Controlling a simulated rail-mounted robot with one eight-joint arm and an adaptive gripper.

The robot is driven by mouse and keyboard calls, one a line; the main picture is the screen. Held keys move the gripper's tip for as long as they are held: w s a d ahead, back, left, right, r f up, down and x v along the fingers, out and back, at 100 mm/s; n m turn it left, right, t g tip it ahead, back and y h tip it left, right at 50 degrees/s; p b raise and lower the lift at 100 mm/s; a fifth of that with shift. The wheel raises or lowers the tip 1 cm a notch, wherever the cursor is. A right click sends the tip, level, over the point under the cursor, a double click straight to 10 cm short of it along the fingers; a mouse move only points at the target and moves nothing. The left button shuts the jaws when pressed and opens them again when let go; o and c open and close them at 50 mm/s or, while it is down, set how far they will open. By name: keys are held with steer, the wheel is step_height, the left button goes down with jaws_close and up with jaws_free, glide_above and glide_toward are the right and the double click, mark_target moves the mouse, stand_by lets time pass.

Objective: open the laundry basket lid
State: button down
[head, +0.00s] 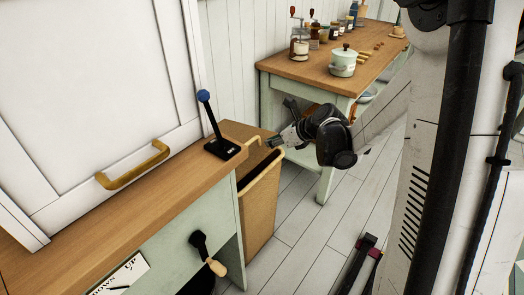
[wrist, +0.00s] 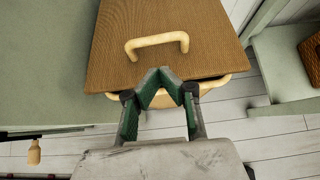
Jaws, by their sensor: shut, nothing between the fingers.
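The laundry basket (head: 259,212) is a tan woven box with a pale rim, standing at the end of the wooden counter. Its brown lid (wrist: 120,50) has a pale bar handle (wrist: 157,43); the lid also shows in the head view (head: 236,130). A dark gap shows between the lid's near edge and the rim, so the lid stands partly raised. My gripper (wrist: 160,74) is shut and empty, its green-padded fingertips meeting at the lid's near edge, short of the handle. I cannot tell whether they touch the lid. In the head view my gripper (head: 274,141) is at the basket's right side.
The counter (head: 120,215) carries a blue-knobbed lever (head: 211,122) close to the basket. A second table (head: 300,68) with a pot (head: 343,61) and jars stands behind. A crank (head: 205,255) sticks out from the counter front. The plank floor right of the basket is open.

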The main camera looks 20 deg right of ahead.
mark_target(255, 152)
steer(key=b+x, duration=0.2)
steer(key=x, duration=0.7)
steer(key=shift+w+b, duration=0.2)
steer(key=shift+b, duration=0.15)
steer(key=shift+r, duration=0.15)
